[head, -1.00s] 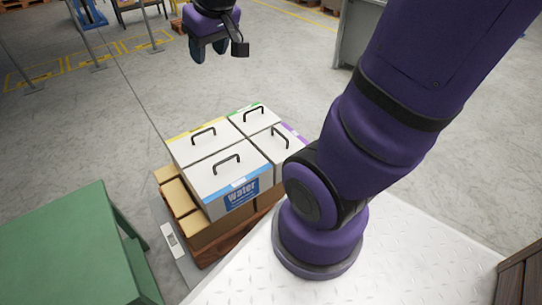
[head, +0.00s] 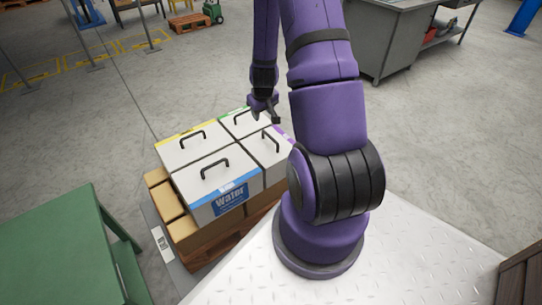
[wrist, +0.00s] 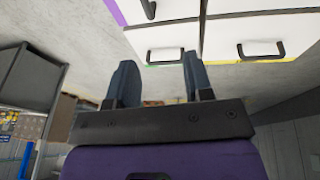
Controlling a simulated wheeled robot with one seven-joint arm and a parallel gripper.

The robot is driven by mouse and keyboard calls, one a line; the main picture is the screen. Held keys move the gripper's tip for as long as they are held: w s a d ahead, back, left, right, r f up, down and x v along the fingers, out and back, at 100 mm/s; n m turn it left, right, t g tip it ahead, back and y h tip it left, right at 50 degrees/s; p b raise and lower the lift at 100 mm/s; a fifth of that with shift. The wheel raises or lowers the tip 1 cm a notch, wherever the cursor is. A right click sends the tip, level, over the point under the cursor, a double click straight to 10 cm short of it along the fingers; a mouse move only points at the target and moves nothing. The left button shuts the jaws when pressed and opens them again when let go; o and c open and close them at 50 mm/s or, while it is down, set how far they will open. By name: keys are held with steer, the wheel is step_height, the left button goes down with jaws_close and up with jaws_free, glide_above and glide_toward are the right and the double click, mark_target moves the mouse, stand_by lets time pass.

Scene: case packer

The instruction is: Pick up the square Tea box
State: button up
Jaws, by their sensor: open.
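Four white boxes with black top handles sit together on a stack of brown cartons. The front one (head: 215,185) has a blue edge and reads "Water". The others have a yellow edge (head: 178,155), a green edge (head: 233,127) and a purple edge (head: 273,152). No Tea label is readable, so I cannot tell which is the Tea box. My gripper (head: 264,110) is open and empty near the far side of the green-edged box. In the wrist view, my fingers (wrist: 158,82) stand apart, with the green-edged box (wrist: 163,38) and yellow-edged box (wrist: 262,30) beyond them.
The boxes rest above cartons (head: 190,235) on a wooden pallet (head: 225,245). A green table (head: 60,240) stands at the left. A grey metal cabinet (head: 395,40) stands at the back right. The floor behind the boxes is clear.

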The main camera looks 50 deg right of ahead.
glide_toward(270, 136)
steer(key=shift+x, duration=5.4)
steer(key=shift+c, duration=0.2)
jaws_close()
